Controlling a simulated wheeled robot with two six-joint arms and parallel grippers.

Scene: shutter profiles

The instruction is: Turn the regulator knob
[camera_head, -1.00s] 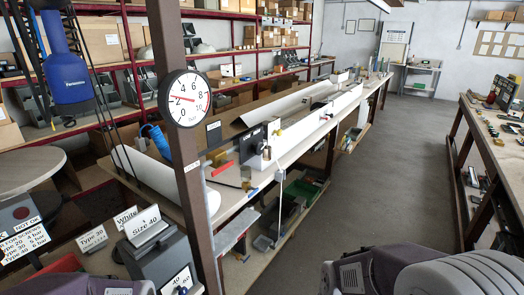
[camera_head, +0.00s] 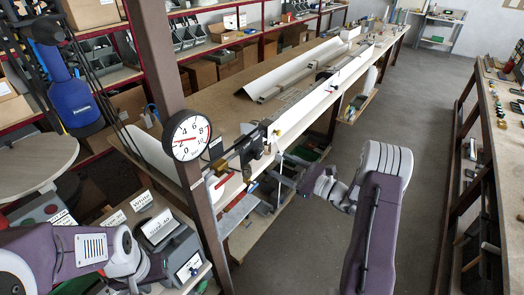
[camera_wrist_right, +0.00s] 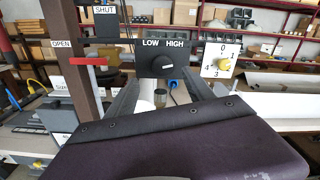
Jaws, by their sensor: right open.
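The regulator is a dark panel marked LOW and HIGH (camera_wrist_right: 166,43), with a round black knob (camera_wrist_right: 163,66) bearing a white pointer mark, in the right wrist view. In the head view the dark panel (camera_head: 250,146) stands at the bench's front edge, its knob too small to make out. My right gripper (camera_head: 288,178) is open, in front of and below the panel in the head view, apart from it. My left gripper (camera_head: 140,280) is low at the left beside a grey box; its fingers cannot be made out. A round pressure gauge (camera_head: 187,135) hangs on the post.
A red handle (camera_wrist_right: 88,62) sits between OPEN and SHUT labels, left of the knob. A yellow knob on a white numbered plate (camera_wrist_right: 221,57) is at its right. A brown post (camera_head: 170,65) stands left of the panel. The aisle floor (camera_head: 425,150) is clear.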

